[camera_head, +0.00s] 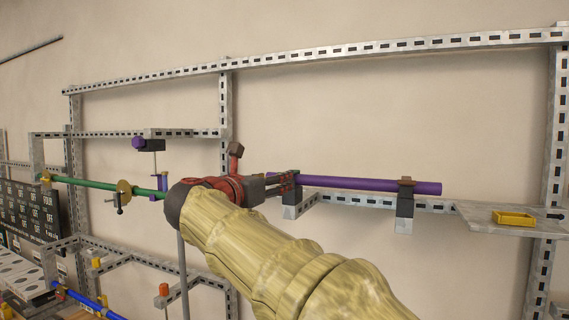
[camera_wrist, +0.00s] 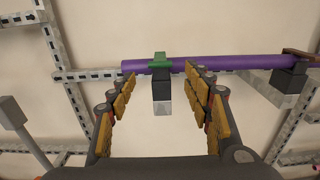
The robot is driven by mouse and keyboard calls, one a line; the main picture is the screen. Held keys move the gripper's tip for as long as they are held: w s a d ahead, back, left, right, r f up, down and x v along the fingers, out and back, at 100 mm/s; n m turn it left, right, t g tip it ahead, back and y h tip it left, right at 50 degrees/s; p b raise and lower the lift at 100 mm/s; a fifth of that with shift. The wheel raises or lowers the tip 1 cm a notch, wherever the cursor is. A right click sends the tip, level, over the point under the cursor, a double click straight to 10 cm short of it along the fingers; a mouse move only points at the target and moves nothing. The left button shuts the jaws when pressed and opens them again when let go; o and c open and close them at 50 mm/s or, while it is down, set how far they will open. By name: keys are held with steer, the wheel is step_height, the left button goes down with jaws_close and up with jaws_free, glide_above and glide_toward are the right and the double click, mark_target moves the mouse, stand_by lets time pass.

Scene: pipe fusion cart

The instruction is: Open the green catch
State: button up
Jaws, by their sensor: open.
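The green catch (camera_wrist: 159,63) shows in the wrist view, closed over the purple pipe (camera_wrist: 220,62) near the pipe's left end, on top of a dark block with a pale lower end (camera_wrist: 163,107). My gripper (camera_wrist: 154,75) is open, with its two yellow-padded fingers on either side of the block and catch, and nothing between them is visibly touched.
A brown catch (camera_head: 406,182) holds the pipe's right part on another block. A yellow tray (camera_head: 513,218) lies on a shelf at the right. A green pipe (camera_head: 95,185) with brass fittings is at the left. Perforated metal rails (camera_head: 330,50) frame the wall.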

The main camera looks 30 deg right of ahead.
steer(key=p+x, duration=0.1)
steer(key=x, duration=0.6)
steer(key=shift+w+d+r, duration=0.1)
steer(key=shift+w+d, duration=0.15)
steer(key=shift+d, duration=0.05)
steer(key=c, duration=0.3)
jaws_close()
stand_by(0.4)
